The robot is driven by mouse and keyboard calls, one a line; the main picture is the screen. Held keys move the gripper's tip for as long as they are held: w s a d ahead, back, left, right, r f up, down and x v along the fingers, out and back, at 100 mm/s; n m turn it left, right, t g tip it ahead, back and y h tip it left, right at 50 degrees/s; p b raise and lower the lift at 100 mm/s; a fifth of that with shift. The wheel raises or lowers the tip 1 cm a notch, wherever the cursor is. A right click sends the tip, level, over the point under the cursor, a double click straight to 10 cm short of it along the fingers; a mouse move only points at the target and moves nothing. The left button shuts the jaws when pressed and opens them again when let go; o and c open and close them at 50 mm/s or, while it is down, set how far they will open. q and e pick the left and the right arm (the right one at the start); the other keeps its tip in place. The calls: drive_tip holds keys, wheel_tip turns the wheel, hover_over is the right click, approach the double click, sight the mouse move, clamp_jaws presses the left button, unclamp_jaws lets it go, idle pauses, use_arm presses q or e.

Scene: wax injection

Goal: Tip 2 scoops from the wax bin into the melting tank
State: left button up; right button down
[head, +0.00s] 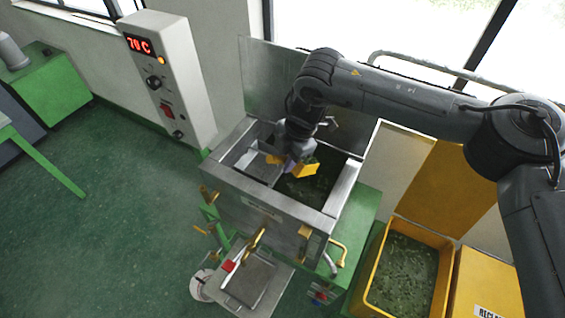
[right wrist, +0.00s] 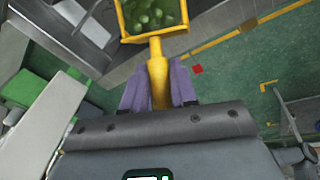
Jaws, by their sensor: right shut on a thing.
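My right gripper (head: 297,150) is shut on the handle of a yellow scoop (head: 306,171), low over the melting tank (head: 272,208). In the right wrist view the yellow handle (right wrist: 157,72) sits between the two purple-grey fingers, and green wax pieces (right wrist: 152,13) show in the scoop's bowl. I cannot tell how far the bowl is tilted. The steel tank is open, with dark green contents in its right compartment and a grey left one. The yellow wax bin (head: 447,262) stands at lower right, holding green wax pieces. My left gripper is out of view.
A control box (head: 170,75) reading 70 C stands left of the tank. A raised steel lid (head: 272,75) stands behind the tank. Brass valves (head: 256,243) and a small tray (head: 255,282) are at its front. A yellow box (head: 485,285) stands beside the wax bin. Green floor lies open at left.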

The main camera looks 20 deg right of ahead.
drive_tip(key=shift+w+d+r+g+y+p, duration=0.3)
drive_tip(key=shift+d+r+y+p, duration=0.25)
drive_tip(key=shift+p, duration=0.5)
drive_tip(key=y+p, duration=0.1)
drive_tip(key=d+r+p, duration=0.1)
drive_tip(key=shift+w+d+r+g+y+p, duration=0.1)
drive_tip(key=shift+w+r+g+y+p, duration=0.05)
drive_tip(key=shift+w+g+y+p, duration=0.2)
drive_tip(key=shift+w+d+r+m+g+y+p, duration=0.15)
drive_tip(key=shift+w+d+g+y+p, duration=0.05)
drive_tip(key=shift+d+y+p, duration=0.3)
drive_tip(key=shift+w+d+r+m+g+y+p, duration=0.15)
drive_tip(key=shift+w+d+y+p, duration=0.05)
drive_tip(key=shift+d+y+p, duration=0.25)
